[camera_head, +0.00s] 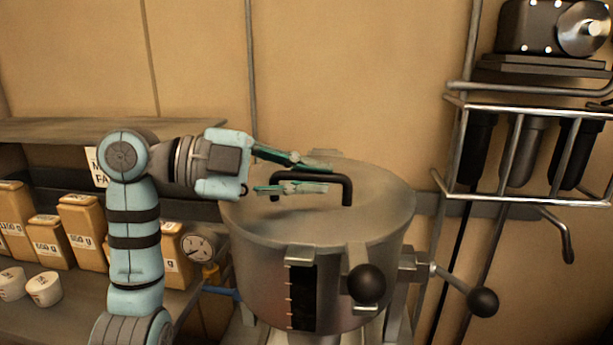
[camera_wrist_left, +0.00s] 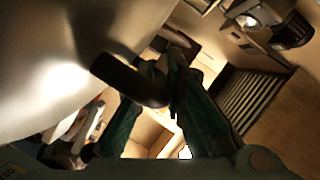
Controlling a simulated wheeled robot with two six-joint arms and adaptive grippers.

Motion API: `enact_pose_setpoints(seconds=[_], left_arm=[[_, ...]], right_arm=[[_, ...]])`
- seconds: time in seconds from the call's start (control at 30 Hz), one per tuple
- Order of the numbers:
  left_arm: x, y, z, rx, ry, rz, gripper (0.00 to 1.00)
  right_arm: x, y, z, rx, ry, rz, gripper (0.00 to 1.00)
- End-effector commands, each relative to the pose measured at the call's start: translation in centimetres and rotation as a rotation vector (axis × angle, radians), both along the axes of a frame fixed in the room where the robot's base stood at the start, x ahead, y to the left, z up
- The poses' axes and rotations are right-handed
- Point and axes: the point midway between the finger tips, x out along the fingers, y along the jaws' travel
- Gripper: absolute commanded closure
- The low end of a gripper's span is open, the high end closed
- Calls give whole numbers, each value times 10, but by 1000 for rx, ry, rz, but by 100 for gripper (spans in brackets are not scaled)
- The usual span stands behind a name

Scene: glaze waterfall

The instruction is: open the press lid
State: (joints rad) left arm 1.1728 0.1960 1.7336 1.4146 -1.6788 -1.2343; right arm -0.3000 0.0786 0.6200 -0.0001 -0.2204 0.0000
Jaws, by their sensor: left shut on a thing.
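The press is a round grey metal pot (camera_head: 280,270) with a flat lid (camera_head: 385,205) on top, which looks closed. A black bar handle (camera_head: 347,190) stands on the lid; it also shows in the left wrist view (camera_wrist_left: 128,80). My left gripper (camera_head: 310,177) reaches in from the left over the lid. Its green fingers are shut on the handle, one on each side, and they hide part of it. In the left wrist view the fingers (camera_wrist_left: 170,95) close around the dark handle beside the bright lid. My right gripper is not in view.
A black ball knob (camera_head: 366,284) and a side lever with a ball (camera_head: 482,301) stick out at the press's front and right. Left are shelves with boxes (camera_head: 82,225), small tubs (camera_head: 43,288) and a gauge (camera_head: 197,247). A metal rack (camera_head: 530,150) hangs right.

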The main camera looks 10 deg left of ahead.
Motion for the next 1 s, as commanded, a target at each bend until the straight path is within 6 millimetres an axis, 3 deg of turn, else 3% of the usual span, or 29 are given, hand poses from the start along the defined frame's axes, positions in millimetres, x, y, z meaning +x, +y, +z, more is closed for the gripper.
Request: enact_pose_setpoints(seconds=[0.17, 0.37, 0.7, 1.0], left_arm=[[2, 0, 15, -1, -3, 1, 100], [10, 0, 46, -2, -3, 0, 100], [39, 0, 107, -2, -1, -1, 100], [65, -1, 136, -2, 66, -3, 100]], right_arm=[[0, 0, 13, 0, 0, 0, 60], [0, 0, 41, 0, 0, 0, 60], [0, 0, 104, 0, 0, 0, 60], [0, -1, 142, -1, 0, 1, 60]])
